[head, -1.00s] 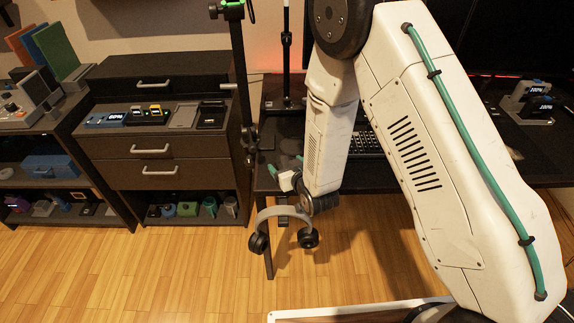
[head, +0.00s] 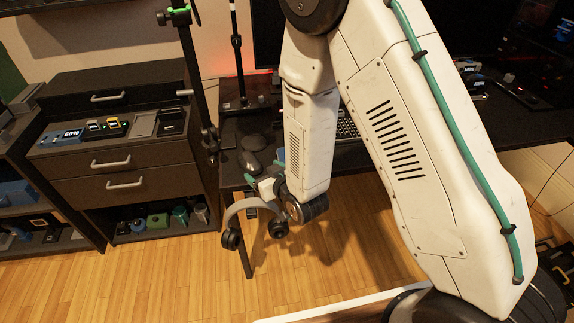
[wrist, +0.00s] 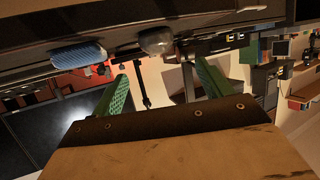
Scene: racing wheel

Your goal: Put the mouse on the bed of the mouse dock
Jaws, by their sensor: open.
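My gripper (head: 266,168) hangs at the desk's front left edge, with teal fingers apart and nothing between them. In the wrist view my gripper (wrist: 162,72) shows its two green fingers spread wide. A dark rounded thing, likely the mouse (head: 250,162), lies on the desk just behind and left of the fingers. In the wrist view a grey rounded thing, likely the same mouse (wrist: 157,41), sits beyond the fingers, apart from them. A second dark rounded shape (head: 252,143) is behind it. I cannot tell for certain which thing is the mouse dock.
A headset (head: 246,212) is close below my gripper. Left stands a drawer cabinet (head: 120,158), with a blue device (head: 62,137) and grey tray (head: 144,124) on top. A dark pole (head: 191,80) rises between cabinet and desk. The keyboard (head: 347,128) is partly behind my arm.

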